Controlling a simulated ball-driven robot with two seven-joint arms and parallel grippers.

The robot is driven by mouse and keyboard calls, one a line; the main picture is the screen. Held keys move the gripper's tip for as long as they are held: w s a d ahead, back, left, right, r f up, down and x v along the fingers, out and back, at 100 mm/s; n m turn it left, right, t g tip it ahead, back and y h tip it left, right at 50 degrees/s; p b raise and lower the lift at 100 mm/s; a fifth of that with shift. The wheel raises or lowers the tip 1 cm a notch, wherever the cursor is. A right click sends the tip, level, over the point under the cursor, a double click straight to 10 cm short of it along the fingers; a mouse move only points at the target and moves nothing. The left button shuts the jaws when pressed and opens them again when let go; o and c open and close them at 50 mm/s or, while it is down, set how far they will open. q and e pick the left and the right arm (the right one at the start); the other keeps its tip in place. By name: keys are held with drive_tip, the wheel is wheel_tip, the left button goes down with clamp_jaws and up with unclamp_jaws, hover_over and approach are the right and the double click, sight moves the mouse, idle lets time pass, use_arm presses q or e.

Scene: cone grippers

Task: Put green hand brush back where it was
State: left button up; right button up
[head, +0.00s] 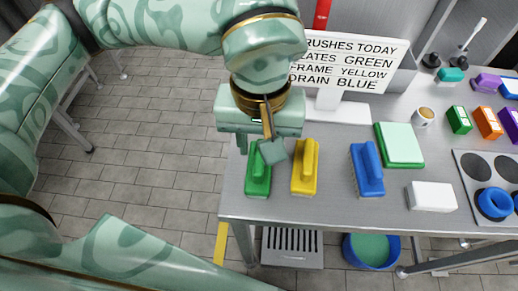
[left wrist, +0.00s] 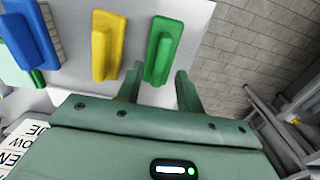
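The green hand brush (head: 259,181) lies on the steel table near its left edge, left of the yellow brush (head: 304,168) and the blue brush (head: 367,170). My left gripper (head: 257,152) points down above the far end of the green brush. The exact height above the brush is hard to tell. My right gripper is not in view.
A sign (head: 347,66) behind the brushes lists plates green, frame yellow, drain blue. A green-and-white block (head: 399,145) and white block (head: 432,196) lie to the right. A blue bucket (head: 371,250) and grate (head: 291,247) sit below the table's front edge.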

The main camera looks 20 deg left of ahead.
sight(260, 157)
use_arm(q)
wheel_tip(260, 157, up, 8)
drive_tip(key=p, duration=0.1)
drive_tip(key=shift+p, duration=0.3)
idle(0.3)
